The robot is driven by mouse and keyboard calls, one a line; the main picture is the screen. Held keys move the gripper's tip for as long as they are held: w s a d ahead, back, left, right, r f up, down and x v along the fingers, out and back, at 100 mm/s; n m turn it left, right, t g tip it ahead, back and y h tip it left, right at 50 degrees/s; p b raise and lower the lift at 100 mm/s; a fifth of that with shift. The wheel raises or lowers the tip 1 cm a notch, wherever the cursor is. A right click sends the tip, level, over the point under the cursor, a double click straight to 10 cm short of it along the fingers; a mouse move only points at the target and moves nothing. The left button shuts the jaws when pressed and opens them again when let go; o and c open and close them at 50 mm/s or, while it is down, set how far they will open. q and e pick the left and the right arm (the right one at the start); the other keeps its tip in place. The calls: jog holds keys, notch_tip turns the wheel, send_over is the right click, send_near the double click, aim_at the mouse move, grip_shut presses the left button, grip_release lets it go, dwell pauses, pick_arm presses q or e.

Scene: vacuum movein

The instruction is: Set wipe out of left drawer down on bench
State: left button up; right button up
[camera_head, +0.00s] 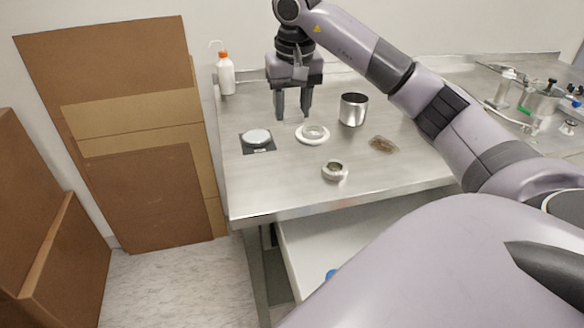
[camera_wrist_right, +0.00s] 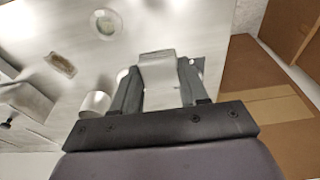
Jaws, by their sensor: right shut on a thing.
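My right gripper (camera_head: 293,117) hangs fingers down above the back left part of the steel bench (camera_head: 265,190). In the right wrist view the gripper (camera_wrist_right: 158,75) is shut on a pale grey, flat piece, the wipe (camera_wrist_right: 158,80), which shows between its two fingers. In the head view the wipe cannot be made out between the fingers. Whether it touches the bench is unclear. A pale open drawer (camera_head: 350,238) shows below the bench front, with a small blue item (camera_head: 331,273) in it. My left gripper is not in view.
Near the gripper stand a dark scale (camera_head: 257,149), a white ring-shaped dish (camera_head: 312,140) and a metal cup (camera_head: 353,109). A small ring-shaped piece (camera_head: 333,171), a brown sample (camera_head: 383,145) and a wash bottle (camera_head: 225,75) are also there. The bench's front left is bare.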

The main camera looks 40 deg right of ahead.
aim_at(292, 175)
notch_tip(292, 175, down, 15)
jog(key=shift+r, duration=0.15)
dwell(0.4)
jog(key=o, duration=1)
